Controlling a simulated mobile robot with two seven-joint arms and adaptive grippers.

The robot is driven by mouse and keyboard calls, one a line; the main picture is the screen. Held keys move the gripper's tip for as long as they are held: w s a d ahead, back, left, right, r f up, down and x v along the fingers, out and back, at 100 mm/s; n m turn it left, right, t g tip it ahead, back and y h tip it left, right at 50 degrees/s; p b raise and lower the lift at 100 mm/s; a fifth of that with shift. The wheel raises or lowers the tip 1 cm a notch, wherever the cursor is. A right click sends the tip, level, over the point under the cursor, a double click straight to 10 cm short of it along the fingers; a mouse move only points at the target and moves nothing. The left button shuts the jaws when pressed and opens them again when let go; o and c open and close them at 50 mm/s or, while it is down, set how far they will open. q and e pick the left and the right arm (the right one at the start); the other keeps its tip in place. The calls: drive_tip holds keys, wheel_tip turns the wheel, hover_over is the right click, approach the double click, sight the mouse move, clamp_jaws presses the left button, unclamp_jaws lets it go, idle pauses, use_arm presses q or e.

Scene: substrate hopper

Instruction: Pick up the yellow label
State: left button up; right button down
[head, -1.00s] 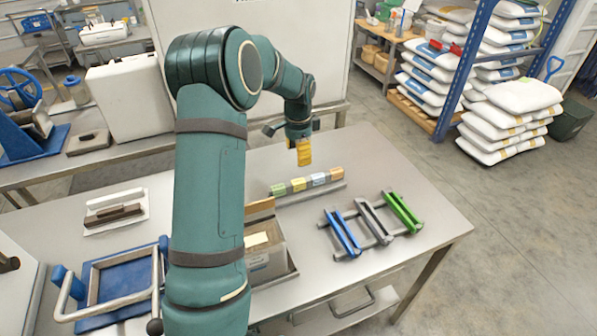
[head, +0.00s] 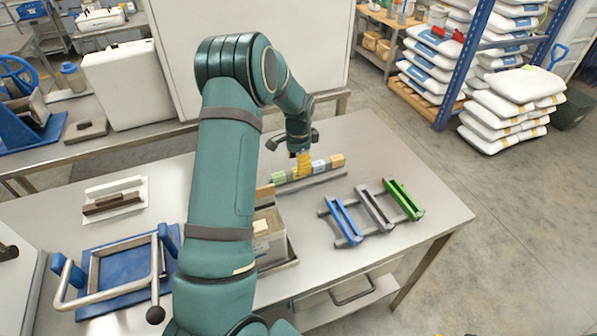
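A row of small coloured blocks lies on a grey strip on the table: green (head: 279,178), yellow, blue-white (head: 319,165) and orange (head: 337,160). The yellow label (head: 296,174) sits between the green and blue-white ones and is mostly covered. My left gripper (head: 304,166) points down over it. Yellow-orange parts at the gripper's end overlap the label's place, so I cannot tell whether they touch it. The finger gap is too small to judge. My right gripper is not in view.
A grey box (head: 268,240) stands in front of the row, beside my arm. Blue, grey and green frames (head: 375,212) lie to the right. The table's right end is clear.

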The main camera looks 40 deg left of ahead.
use_arm(q)
wheel_tip(320, 180, down, 4)
drive_tip(key=shift+w+a+f, duration=0.1)
drive_tip(key=c, duration=0.8)
